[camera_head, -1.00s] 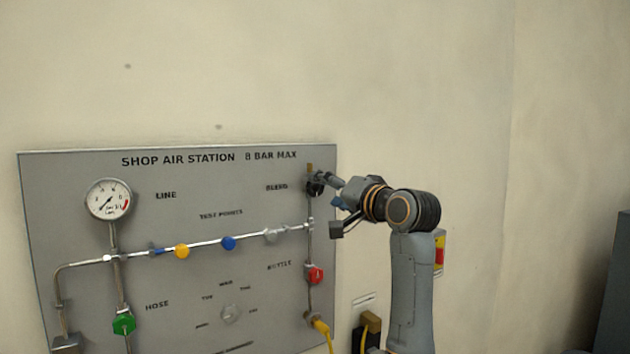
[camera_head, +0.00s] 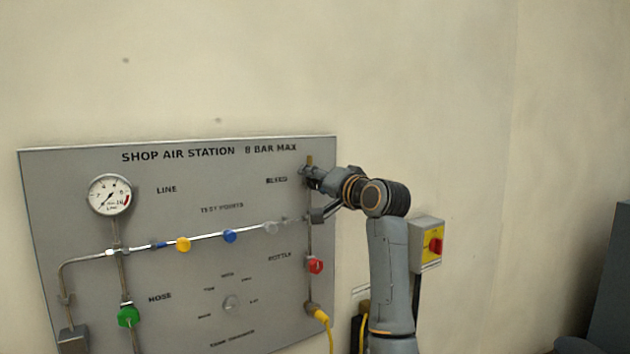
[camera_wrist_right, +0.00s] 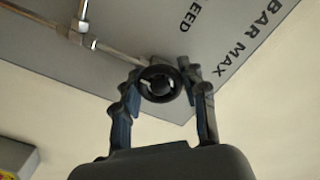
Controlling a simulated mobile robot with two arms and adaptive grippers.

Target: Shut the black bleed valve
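The black bleed valve (camera_wrist_right: 160,84) is a round black knob with a pale mark on its face, on the pipe by the panel's upper right corner. In the head view the knob (camera_head: 305,172) is mostly hidden by my right gripper (camera_head: 313,178). In the right wrist view the two fingers of the right gripper (camera_wrist_right: 161,76) stand on either side of the knob. Narrow gaps seem to remain between the fingers and the knob, so the gripper looks open around it. My left gripper is not in view.
The grey panel (camera_head: 75,235) carries a gauge (camera_head: 110,194), a green knob (camera_head: 128,316), yellow (camera_head: 183,244) and blue (camera_head: 229,236) knobs, and a red knob (camera_head: 315,265) below the bleed valve. A yellow switch box (camera_head: 428,244) with a red knob is on the wall right of my arm.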

